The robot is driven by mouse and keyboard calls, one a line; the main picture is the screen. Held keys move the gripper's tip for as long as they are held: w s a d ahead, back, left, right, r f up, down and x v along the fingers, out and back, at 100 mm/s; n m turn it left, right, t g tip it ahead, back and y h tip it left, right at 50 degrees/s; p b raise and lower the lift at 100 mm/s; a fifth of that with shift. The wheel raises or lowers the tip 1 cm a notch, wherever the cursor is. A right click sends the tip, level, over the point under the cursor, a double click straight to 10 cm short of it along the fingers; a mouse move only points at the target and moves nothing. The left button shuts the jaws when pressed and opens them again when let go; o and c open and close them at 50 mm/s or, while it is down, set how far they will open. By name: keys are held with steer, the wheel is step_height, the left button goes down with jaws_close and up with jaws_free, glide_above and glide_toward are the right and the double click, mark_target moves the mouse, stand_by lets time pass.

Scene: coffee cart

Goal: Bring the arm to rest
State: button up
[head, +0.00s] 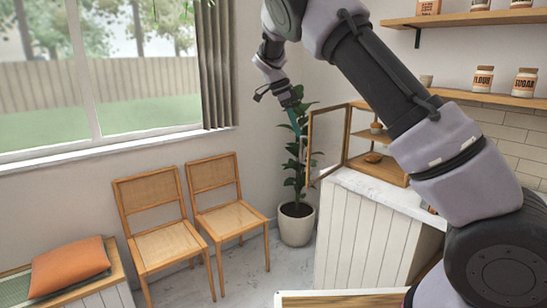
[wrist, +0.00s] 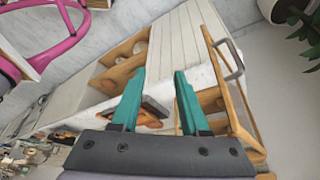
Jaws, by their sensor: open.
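My arm reaches up and away across the right half of the head view, raised above the counter. My gripper (head: 297,122) hangs at its far end, in front of the potted plant. In the wrist view my gripper (wrist: 158,100) shows two teal fingers spread apart, with nothing held between them. The wrist view looks down past the fingers at the cart and the floor. My gripper is in the air and I see no contact with anything.
A wooden display case (head: 376,163) with an open door (head: 327,138) stands on the white counter (head: 372,191), close to my gripper. A potted plant (head: 297,222) stands behind. Two chairs (head: 160,241) stand left. Shelves (head: 489,98) with jars hang at right. Some floor between is clear.

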steer(key=s+d+r+n+t+y, duration=0.2)
steer(key=s+d+r+n+y, duration=0.4)
steer(key=s+d+r, duration=0.75)
steer(key=s+d+n+t, duration=0.2)
steer(key=s+n, duration=0.2)
steer(key=s, duration=0.5)
steer(key=s+d+n+t, duration=0.2)
steer(key=s+n+t, duration=0.1)
steer(key=s, duration=0.7)
steer(key=shift+d+f+n, duration=0.2)
steer(key=shift+f+n, duration=0.05)
steer(key=shift+n, duration=0.15)
